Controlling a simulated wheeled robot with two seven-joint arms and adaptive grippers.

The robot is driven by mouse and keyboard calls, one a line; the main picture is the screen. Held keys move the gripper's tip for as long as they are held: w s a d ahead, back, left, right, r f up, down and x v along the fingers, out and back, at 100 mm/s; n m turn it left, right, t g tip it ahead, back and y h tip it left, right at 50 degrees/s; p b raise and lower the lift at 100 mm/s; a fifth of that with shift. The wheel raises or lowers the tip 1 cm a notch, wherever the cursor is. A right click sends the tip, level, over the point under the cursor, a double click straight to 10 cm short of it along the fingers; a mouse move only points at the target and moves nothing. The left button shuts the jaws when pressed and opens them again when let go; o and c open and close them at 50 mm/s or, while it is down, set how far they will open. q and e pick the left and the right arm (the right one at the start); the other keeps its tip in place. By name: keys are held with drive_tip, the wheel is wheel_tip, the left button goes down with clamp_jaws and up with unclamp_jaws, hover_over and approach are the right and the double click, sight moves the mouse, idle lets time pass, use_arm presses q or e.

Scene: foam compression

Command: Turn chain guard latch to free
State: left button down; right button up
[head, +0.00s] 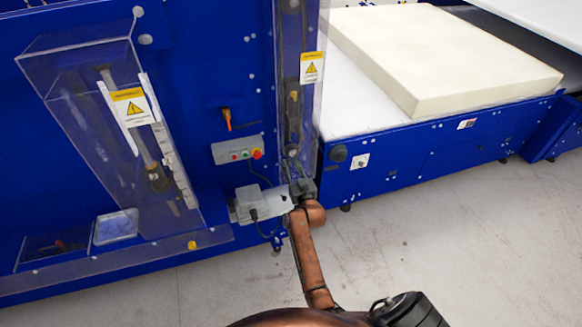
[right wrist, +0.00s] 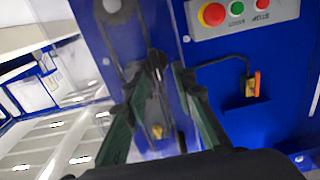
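The chain guard (head: 312,110) is a tall clear panel over a chain on the blue machine. It also shows in the right wrist view (right wrist: 172,20), blurred. A small dark, upright latch-like handle (right wrist: 155,62) shows near the guard's lower end, between the fingertips of my right gripper (right wrist: 160,82). In the head view my right gripper (head: 298,182) is at the guard's foot and hides the latch area. Its fingers are apart, with gaps beside the handle; whether either touches it I cannot tell. My left gripper is not in view.
A control box (head: 238,149) with coloured buttons is left of the guard. A grey box (head: 250,203) with a cable sits beside my right gripper. Another clear guard (head: 110,130) stands farther left. A foam block (head: 450,60) lies on the conveyor. The floor (head: 450,240) is clear.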

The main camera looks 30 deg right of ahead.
clamp_jaws()
idle(0.3)
idle(0.4)
drive_tip(key=m+p, duration=0.2)
drive_tip(key=m, duration=0.1)
drive_tip(key=shift+s+d+r, duration=0.1)
drive_tip(key=shift+d, duration=0.15)
drive_tip(key=m, duration=0.1)
drive_tip(key=m+p, duration=0.1)
drive_tip(key=m, duration=0.2)
drive_tip(key=shift+d+f+m+p, duration=0.2)
drive_tip(key=shift+d+m+p, duration=0.05)
drive_tip(key=shift+m+p, duration=0.1)
drive_tip(key=m, duration=0.3)
drive_tip(key=m+p, duration=0.1)
drive_tip(key=shift+s+d+f+m, duration=0.1)
drive_tip(key=shift+d+f+m, duration=0.15)
drive_tip(key=shift+f, duration=0.05)
drive_tip(key=m, duration=0.2)
drive_tip(key=f+m, duration=0.1)
drive_tip(key=m, duration=0.2)
drive_tip(key=shift+m+p, duration=0.3)
drive_tip(key=shift+p, duration=0.1)
